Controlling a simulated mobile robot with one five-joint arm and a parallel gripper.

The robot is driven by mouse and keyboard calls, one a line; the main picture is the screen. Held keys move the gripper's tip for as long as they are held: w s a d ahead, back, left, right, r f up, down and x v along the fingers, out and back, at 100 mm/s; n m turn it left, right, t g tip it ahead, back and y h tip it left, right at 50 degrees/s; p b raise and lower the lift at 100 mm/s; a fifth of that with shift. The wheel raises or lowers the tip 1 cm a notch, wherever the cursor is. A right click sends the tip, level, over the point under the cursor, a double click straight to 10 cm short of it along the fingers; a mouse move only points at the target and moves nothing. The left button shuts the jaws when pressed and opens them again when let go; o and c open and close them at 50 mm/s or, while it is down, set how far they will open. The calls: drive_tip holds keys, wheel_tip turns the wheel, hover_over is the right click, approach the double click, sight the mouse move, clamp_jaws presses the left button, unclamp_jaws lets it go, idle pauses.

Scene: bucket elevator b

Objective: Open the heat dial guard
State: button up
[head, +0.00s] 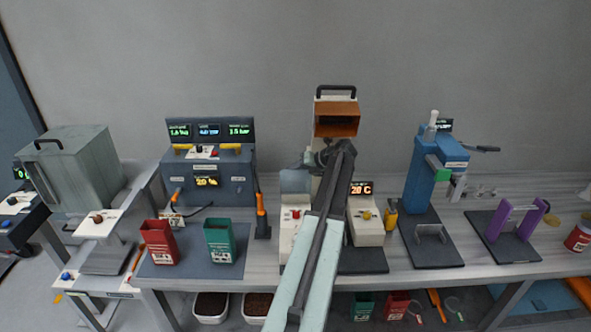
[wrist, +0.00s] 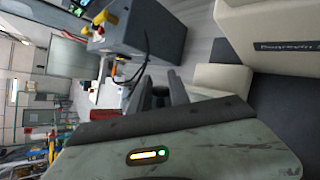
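The middle machine has a tall cream body with an orange-brown box (head: 337,120) on top. I cannot tell for sure which part is the heat dial guard. My gripper (head: 322,157) is in front of the machine's column, partly hidden by my arm. In the wrist view, the dark fingers of my gripper (wrist: 162,78) stand apart with nothing visible between them, beside the cream machine body (wrist: 275,35).
A blue-grey control machine (head: 225,188) stands left, with red (head: 159,242) and green (head: 219,240) containers before it. A blue press (head: 422,180) and purple stand (head: 518,220) are right. A yellow bottle (head: 391,215) stands close by the middle machine.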

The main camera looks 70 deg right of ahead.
drive_tip(key=o, duration=0.4)
drive_tip(key=shift+s, duration=0.1)
drive_tip(key=shift+s+r, duration=0.1)
drive_tip(key=s+a, duration=0.1)
drive_tip(key=s, duration=0.7)
drive_tip(key=s+a, duration=0.1)
drive_tip(key=s, duration=0.3)
drive_tip(key=shift+s+a+r+p, duration=0.2)
drive_tip(key=shift+s+a+p, duration=0.05)
drive_tip(key=shift+a+p, duration=0.1)
